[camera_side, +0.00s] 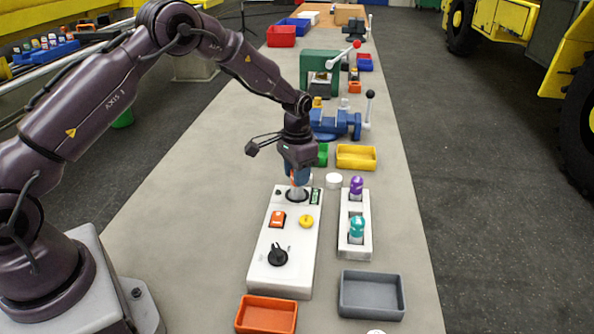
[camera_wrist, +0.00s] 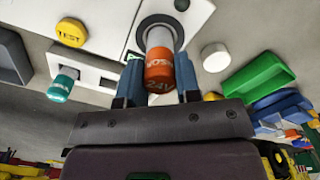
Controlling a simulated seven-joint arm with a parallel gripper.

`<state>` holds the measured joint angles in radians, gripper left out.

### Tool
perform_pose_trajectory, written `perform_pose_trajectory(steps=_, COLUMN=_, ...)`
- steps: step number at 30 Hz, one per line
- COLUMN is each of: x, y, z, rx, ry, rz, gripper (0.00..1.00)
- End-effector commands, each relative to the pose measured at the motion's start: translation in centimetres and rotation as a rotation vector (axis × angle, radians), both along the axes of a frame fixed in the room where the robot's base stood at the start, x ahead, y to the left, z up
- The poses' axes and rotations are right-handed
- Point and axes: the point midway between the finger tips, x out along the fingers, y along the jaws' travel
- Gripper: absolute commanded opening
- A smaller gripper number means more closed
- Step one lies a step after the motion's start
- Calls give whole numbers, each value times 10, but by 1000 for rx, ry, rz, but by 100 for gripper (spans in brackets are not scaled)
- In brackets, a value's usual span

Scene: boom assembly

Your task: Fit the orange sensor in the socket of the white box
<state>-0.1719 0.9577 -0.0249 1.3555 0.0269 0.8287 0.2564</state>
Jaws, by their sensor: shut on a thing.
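The white box (camera_side: 262,262) lies on the bench below my gripper (camera_side: 297,178). Its socket (camera_side: 289,196) is a dark ring at the far end, also seen in the wrist view (camera_wrist: 144,30). My gripper points down and is shut on the orange sensor (camera_wrist: 159,73), with one blue finger on each side. The sensor's silver lower part reaches to the socket ring. I cannot tell how deep it sits. In the side view my fingers mostly hide the sensor.
Right of the box, a white rack (camera_side: 344,248) holds a purple sensor (camera_side: 356,186) and a teal sensor (camera_side: 357,227). A white cap (camera_side: 334,181) stands close by. An orange tray (camera_side: 266,314), grey tray (camera_side: 372,295) and yellow tray (camera_side: 356,157) lie around. A blue vise (camera_side: 335,124) stands behind.

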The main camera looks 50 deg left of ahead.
Motion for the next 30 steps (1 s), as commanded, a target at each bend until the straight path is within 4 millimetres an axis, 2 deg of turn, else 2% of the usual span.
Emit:
perform_pose_trajectory(steps=26, x=0, y=0, z=-23, rx=0, ry=-1, rz=0, gripper=8)
perform_pose_trajectory(steps=27, x=0, y=0, z=-23, rx=0, ry=-1, rz=0, gripper=38)
perform_pose_trajectory(steps=30, x=0, y=0, z=-23, rx=0, ry=-1, rz=0, gripper=61)
